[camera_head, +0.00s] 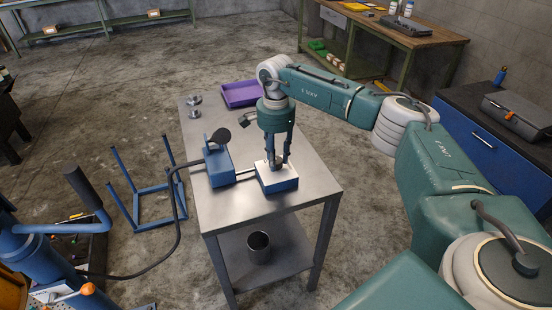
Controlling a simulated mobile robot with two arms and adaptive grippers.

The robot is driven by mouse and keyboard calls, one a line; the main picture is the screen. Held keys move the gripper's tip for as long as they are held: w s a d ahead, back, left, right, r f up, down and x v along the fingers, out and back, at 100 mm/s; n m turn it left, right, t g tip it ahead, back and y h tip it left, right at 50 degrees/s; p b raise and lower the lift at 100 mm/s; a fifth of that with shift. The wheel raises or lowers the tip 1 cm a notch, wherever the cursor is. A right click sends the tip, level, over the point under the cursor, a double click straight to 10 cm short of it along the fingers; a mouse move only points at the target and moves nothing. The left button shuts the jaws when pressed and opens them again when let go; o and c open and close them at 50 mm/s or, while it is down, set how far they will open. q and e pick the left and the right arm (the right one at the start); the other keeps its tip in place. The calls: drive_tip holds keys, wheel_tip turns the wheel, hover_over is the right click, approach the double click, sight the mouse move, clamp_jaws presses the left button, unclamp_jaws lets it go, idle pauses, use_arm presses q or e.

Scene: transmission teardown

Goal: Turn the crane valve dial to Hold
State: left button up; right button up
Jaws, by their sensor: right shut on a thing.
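A small blue block with a pale top (278,181) sits on the metal table (230,222). I take it to be the crane valve, but no label can be read. My right gripper (277,161) points straight down over the block's top and is shut on a small dark dial between its fingertips. The fingers largely hide the dial, so its setting cannot be told. My left gripper is not in view.
A blue pump unit (219,168) stands left of the block, joined to it by a short pipe. A hose runs from it to a blue crane (40,245) at lower left.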

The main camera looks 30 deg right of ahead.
drive_tip(key=shift+w+r+n, duration=0.1)
drive_tip(key=shift+r+n, duration=0.05)
drive_tip(key=shift+n, duration=0.35)
drive_tip(key=o, duration=1.1)
drive_tip(key=shift+a, duration=0.1)
drive_tip(key=shift+o, duration=0.2)
wheel_tip(320, 180, up, 12)
